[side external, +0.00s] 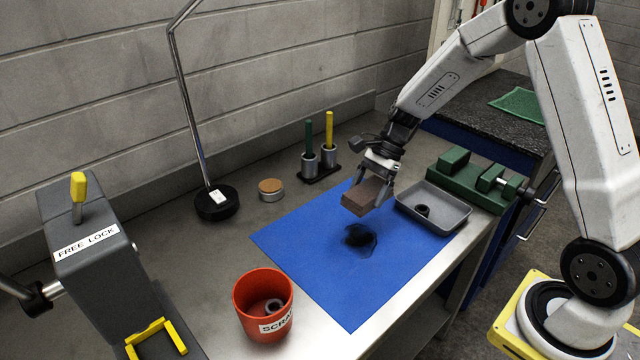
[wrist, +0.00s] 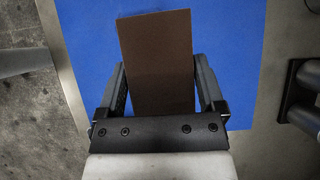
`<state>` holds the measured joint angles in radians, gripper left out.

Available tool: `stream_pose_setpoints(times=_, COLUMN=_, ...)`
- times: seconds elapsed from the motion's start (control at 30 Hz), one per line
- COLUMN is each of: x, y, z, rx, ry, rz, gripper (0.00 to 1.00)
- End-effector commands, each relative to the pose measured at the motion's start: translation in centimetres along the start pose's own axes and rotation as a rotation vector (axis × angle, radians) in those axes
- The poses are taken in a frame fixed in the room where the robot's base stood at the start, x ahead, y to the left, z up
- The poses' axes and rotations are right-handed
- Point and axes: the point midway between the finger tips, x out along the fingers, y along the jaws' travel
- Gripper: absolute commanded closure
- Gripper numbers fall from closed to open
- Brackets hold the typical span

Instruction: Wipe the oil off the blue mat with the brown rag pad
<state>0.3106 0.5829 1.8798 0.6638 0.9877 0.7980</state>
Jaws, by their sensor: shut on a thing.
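The brown rag pad (side external: 366,196) is a small block held between the fingers of my gripper (side external: 378,182). In the wrist view the pad (wrist: 156,62) sits between the two dark fingers of my gripper (wrist: 160,85), with blue behind it. The pad is held above the blue mat (side external: 310,240), apart from it as far as I can tell. The dark oil patch (side external: 359,238) lies on the mat, a little below the pad in the side view. The wrist view does not show the oil.
A grey tray (side external: 448,212) with a dark ring sits at the mat's right. A green vise (side external: 440,180) stands behind it. A red scrap bin (side external: 240,305) is at the front. A lamp base (side external: 217,203), a round tin (side external: 271,195) and a tool holder (side external: 320,172) stand behind.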

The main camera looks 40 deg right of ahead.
Motion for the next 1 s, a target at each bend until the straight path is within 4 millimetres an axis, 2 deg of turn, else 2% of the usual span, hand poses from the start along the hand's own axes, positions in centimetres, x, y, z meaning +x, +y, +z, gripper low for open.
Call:
stream_pose_setpoints(times=0.27, x=1.4, y=0.0, z=-0.8, rx=0.001, ry=-0.001, rz=0.001, gripper=0.6)
stream_pose_setpoints(times=0.87, x=5.9, y=0.0, z=-3.7, rx=0.001, ry=0.0, rz=0.0, gripper=0.6)
stream_pose_setpoints(times=0.93, x=7.0, y=0.0, z=-4.3, rx=0.003, ry=-0.002, rz=0.003, gripper=0.6)
stream_pose_setpoints(times=0.97, x=7.2, y=0.0, z=-4.0, rx=-0.001, ry=-0.001, rz=0.002, gripper=0.59)
stream_pose_setpoints(times=1.0, x=7.4, y=-0.1, z=-3.7, rx=-0.002, ry=0.0, rz=0.001, gripper=0.68)
